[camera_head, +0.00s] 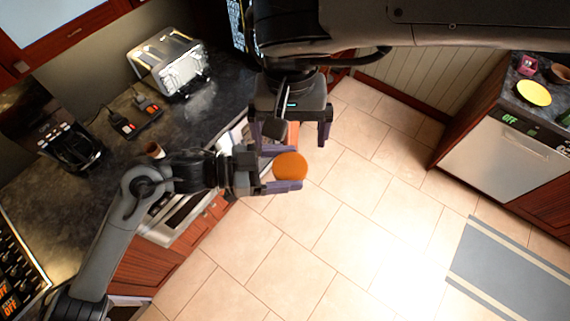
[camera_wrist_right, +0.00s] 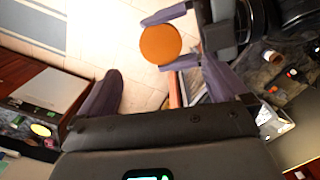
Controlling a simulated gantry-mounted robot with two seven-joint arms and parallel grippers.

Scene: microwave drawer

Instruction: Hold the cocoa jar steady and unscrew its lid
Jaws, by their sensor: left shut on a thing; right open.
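The cocoa jar shows as a round orange-brown top, its lid (camera_head: 290,166), seen from above; the jar body below is hidden. My left gripper (camera_head: 284,168) is shut on the jar, with one purple finger on each side of it. My right gripper (camera_head: 290,128) is open and empty, just above the jar in the head view, its fingers wide apart. I see no contact between my right gripper and the lid.
The jar is held over open tiled floor (camera_head: 325,225), beside the dark counter (camera_head: 205,105). A toaster (camera_head: 170,62) and a coffee maker (camera_head: 68,145) stand on the counter. A yellow plate (camera_head: 533,92) is on the far right counter. A grey rug (camera_head: 510,265) lies lower right.

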